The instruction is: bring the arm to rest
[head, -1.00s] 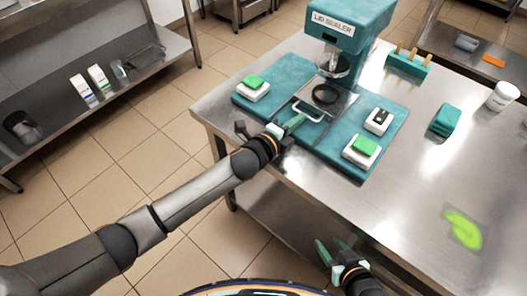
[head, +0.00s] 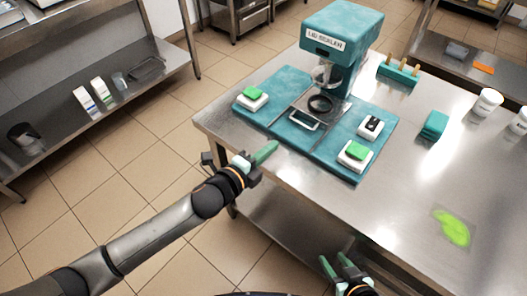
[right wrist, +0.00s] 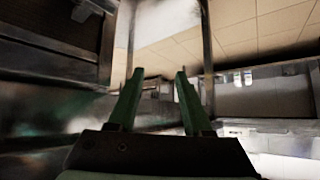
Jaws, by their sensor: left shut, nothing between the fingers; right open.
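My left gripper (head: 262,155) is shut and empty. It is at the near left edge of the steel table (head: 290,170), short of the teal lid sealer (head: 340,30) and clear of its base. My right gripper (head: 334,267) is low at the bottom of the head view, by the table's front edge. Its two green fingers stand apart with nothing between them; they also show in the right wrist view (right wrist: 155,95).
The sealer's teal base carries green-topped white buttons (head: 355,154) and a black switch (head: 371,127). A steel shelf (head: 110,95) stands left; tiled floor lies between.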

